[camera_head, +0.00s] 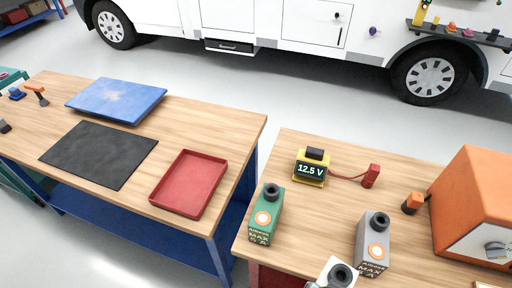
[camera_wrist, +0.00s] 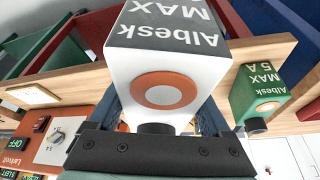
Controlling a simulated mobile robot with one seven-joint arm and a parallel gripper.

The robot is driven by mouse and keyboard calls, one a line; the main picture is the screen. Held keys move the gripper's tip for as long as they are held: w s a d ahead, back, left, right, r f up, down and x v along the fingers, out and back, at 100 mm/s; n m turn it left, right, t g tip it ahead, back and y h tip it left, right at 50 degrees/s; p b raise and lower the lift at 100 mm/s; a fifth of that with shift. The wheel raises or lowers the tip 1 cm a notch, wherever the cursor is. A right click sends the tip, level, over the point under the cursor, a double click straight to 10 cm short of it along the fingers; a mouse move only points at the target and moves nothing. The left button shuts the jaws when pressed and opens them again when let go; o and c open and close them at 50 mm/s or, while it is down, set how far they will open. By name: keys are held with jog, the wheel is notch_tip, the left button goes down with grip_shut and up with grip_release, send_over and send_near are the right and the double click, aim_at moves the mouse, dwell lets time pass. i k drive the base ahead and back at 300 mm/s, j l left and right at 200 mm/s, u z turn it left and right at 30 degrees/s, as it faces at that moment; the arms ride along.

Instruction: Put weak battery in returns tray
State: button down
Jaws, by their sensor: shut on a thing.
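My gripper (camera_wrist: 163,105) is shut on a white battery (camera_wrist: 185,62) with a dark "Albesk MAX" label, an orange ring and a black terminal. In the head view the white battery (camera_head: 330,268) shows at the bottom edge, its lower part cut off. A green battery (camera_head: 264,222) stands at the left end of the right bench, also in the wrist view (camera_wrist: 262,92). A grey battery (camera_head: 371,247) stands farther right. A yellow tester (camera_head: 311,168) reads 12.5 V. An empty shallow red tray (camera_head: 189,184) lies on the left bench.
On the left bench (camera_head: 215,120) are a black mat (camera_head: 98,155) and a blue slab (camera_head: 117,100). A gap parts the two benches. A red probe (camera_head: 371,176) is wired to the tester. An orange box (camera_head: 475,205) stands at the right.

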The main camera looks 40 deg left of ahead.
aim_at(191, 183)
jog(key=k+j+z, duration=0.1)
jog(key=j, duration=0.3)
jog(key=k+j+z, duration=0.1)
jog(key=j, duration=0.35)
jog(key=k+j+z, duration=0.1)
jog(key=j, duration=0.3)
jog(key=i+j+z, duration=0.1)
jog(key=j, duration=0.5)
jog(key=i, duration=0.2)
jog(key=z, duration=0.05)
